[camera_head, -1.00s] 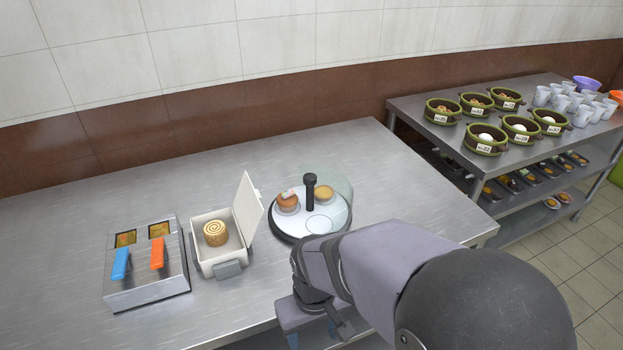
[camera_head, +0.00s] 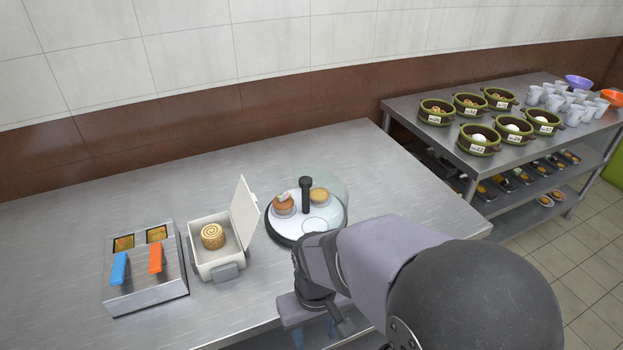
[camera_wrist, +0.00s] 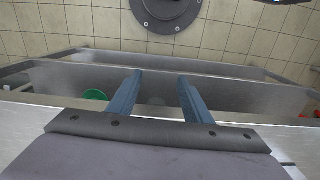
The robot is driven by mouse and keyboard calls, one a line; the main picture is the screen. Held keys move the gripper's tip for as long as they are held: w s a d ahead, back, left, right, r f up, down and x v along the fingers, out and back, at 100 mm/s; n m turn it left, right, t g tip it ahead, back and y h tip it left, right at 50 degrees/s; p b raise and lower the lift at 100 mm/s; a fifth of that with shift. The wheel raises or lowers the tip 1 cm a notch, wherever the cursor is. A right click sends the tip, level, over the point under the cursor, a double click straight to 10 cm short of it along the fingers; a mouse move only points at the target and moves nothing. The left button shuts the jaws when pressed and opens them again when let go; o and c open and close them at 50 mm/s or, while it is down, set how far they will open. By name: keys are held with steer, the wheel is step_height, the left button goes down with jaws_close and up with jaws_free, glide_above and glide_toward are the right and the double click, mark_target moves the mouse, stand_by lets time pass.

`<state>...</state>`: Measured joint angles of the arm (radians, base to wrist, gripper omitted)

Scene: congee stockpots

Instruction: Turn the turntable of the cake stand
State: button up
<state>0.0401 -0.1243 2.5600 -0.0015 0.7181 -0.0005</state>
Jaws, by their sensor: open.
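The cake stand is a round turntable (camera_head: 287,224) with a white top and a dark rim, standing on the steel table. A black knob post (camera_head: 306,195) rises from its middle. Two small cakes sit on it, a brown one (camera_head: 284,203) at the left and a yellow one (camera_head: 319,196) at the back. A clear cover (camera_head: 336,187) shows at its back right. My gripper (camera_wrist: 157,90) is open and empty in the wrist view, with two blue fingers apart. In the head view it is low at the table's front edge, in front of the stand and apart from it.
An open white box (camera_head: 206,262) holding a rolled cake (camera_head: 213,236) stands left of the stand. A steel container (camera_head: 146,291) with blue and orange handles is further left. A second table (camera_head: 468,160) with bowls and cups is at right. The table's back is clear.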

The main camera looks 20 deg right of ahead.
step_height(320, 180, up, 3)
steer(key=s+d+m+g+p, duration=0.1)
steer(key=s+d+p, duration=0.1)
steer(key=p, duration=0.2)
steer(key=n+t+y+p, duration=0.1)
steer(key=n+t+p, duration=0.1)
steer(key=t+p, duration=0.55)
glide_toward(306, 180)
steer(key=w+g+p, duration=0.1)
steer(key=w+g, duration=0.1)
steer(key=shift+n, duration=1.2)
steer(key=shift+f, duration=0.1)
steer(key=shift+p+x, duration=1.2)
steer(key=shift+x, duration=2.4)
jaws_close()
